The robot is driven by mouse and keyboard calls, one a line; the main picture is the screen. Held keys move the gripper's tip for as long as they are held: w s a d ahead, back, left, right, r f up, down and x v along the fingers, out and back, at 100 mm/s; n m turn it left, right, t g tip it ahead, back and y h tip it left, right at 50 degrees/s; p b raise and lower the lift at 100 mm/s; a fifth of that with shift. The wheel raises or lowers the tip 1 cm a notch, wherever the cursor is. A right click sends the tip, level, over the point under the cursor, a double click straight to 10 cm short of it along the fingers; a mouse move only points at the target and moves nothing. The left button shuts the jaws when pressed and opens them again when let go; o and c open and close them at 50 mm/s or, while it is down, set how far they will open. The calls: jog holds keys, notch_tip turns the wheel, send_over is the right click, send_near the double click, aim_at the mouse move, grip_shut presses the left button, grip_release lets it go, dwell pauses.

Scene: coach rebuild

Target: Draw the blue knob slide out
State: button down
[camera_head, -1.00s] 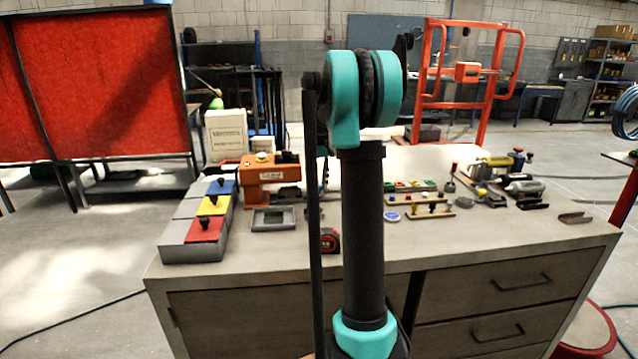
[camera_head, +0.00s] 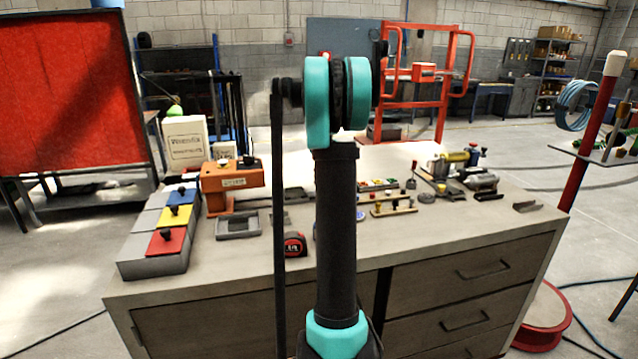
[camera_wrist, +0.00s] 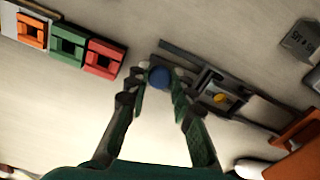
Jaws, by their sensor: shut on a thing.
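In the wrist view my gripper (camera_wrist: 157,84) has its two dark fingers closed on the sides of a round blue knob (camera_wrist: 159,76). The knob sits beside a dark grey slide fixture (camera_wrist: 180,50) on the light bench top. The fixture runs from upper left to lower right, and a small yellow part (camera_wrist: 220,98) shows in its frame. The fingers cover part of the fixture, so how the knob joins it is hard to tell. In the head view my arm hides the gripper and the knob.
Left of the knob in the wrist view is a row of orange, green and red blocks (camera_wrist: 68,46). An orange body (camera_wrist: 295,135) lies lower right and a grey block (camera_wrist: 300,40) upper right. In the head view the bench (camera_head: 225,285) carries a grey box with coloured lids (camera_head: 150,268) at left.

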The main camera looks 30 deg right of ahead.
jog(key=c, duration=1.3)
grip_release()
jog(key=shift+d, duration=0.35)
jog(key=shift+a+r, duration=0.1)
jog(key=shift+r, duration=0.05)
notch_tip(320, 180, up, 12)
jog(key=shift+s, duration=0.15)
